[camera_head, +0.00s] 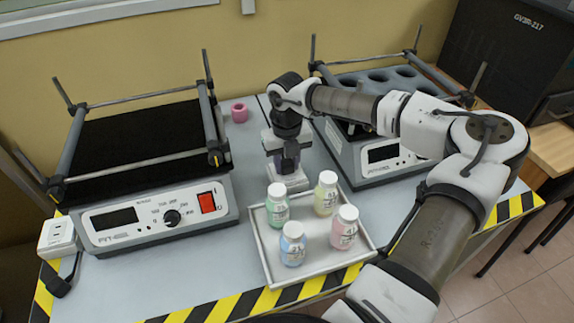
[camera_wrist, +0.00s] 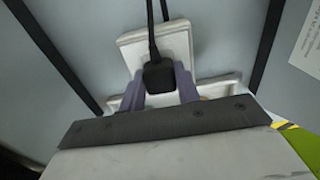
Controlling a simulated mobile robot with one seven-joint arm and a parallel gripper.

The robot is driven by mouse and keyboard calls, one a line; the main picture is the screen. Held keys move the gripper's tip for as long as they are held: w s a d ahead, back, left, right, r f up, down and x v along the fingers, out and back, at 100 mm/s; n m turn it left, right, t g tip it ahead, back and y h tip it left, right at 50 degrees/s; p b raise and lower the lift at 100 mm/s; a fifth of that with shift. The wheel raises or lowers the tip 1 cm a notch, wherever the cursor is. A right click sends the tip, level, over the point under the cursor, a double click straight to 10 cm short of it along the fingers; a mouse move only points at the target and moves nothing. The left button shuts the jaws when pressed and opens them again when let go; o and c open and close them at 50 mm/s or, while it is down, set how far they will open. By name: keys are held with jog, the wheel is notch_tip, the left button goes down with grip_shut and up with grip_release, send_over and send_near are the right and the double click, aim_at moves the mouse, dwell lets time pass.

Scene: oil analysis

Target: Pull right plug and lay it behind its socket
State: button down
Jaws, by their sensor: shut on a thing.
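My gripper (camera_head: 289,160) points down between the two machines, over a white socket block (camera_head: 292,182). In the wrist view its purple fingers are shut on the sides of a black plug (camera_wrist: 159,79). The plug's cord runs up the picture, across the white socket block (camera_wrist: 137,47). Whether the plug's pins are still in the socket cannot be told. In the head view my gripper hides this plug. Another white socket (camera_head: 58,236) sits at the left table edge, with a black plug (camera_head: 57,286) lying out of it, in front.
A tray (camera_head: 272,268) with several capped bottles stands close in front of the gripper. The left shaker (camera_head: 150,215) and the right machine (camera_head: 376,158) flank it.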

aim_at(287, 162)
jog(key=shift+r+p, duration=1.5)
jog(key=shift+r, duration=1.5)
jog(key=w+a+r+n+b, duration=0.3)
jog(key=w+r+n+b, duration=0.2)
jog(key=w+r+n, duration=0.45)
jog(key=shift+m, duration=0.25)
notch_tip(287, 162, down, 18)
jog(key=shift+f+p, duration=0.25)
jog(key=shift+p, duration=0.9)
jog(key=shift+f, duration=0.15)
jog(key=shift+f, duration=0.1)
jog(key=shift+f+b, duration=0.4)
jog(key=shift+f, duration=0.1)
